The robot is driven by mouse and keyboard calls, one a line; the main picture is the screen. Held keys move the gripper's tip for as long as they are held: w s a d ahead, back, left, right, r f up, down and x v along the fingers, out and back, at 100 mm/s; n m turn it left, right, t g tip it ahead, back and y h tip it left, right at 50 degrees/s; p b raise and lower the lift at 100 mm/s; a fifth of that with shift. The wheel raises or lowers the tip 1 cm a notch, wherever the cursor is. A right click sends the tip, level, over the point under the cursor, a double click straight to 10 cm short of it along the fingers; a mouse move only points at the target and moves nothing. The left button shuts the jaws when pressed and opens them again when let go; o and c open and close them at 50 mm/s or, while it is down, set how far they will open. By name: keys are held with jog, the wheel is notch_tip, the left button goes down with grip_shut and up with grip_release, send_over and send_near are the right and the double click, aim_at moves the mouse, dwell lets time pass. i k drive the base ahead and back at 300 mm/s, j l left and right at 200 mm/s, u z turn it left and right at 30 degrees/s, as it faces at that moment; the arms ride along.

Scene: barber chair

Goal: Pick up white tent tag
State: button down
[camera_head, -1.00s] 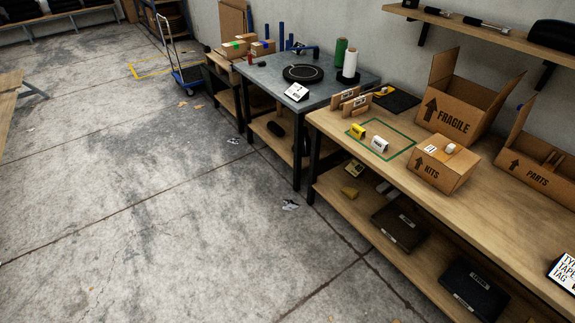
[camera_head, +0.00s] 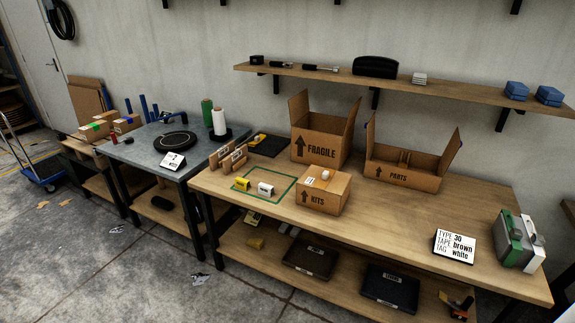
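A small white tent tag (camera_head: 265,189) stands on the wooden workbench (camera_head: 400,225), inside a green outlined rectangle (camera_head: 283,178). A yellow tent tag (camera_head: 242,184) stands just left of it, near the outline's left side. Dark marks show on the white tag, too small to read. My gripper is not in view.
The KITS box (camera_head: 323,191) stands right of the tags. The open FRAGILE box (camera_head: 322,140) and PARTS box (camera_head: 405,165) stand behind. Wooden holders (camera_head: 228,157) are behind the yellow tag. A sign (camera_head: 454,246) reads type 30, tape brown, tag white.

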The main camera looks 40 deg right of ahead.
aim_at(264, 189)
jog(key=z, duration=1.85)
jog(key=u, duration=1.3)
jog(key=i+l, duration=0.15)
jog(key=i, duration=0.15)
jog(key=i+l+u, duration=0.1)
jog(key=i+l, duration=0.05)
jog(key=i, duration=0.1)
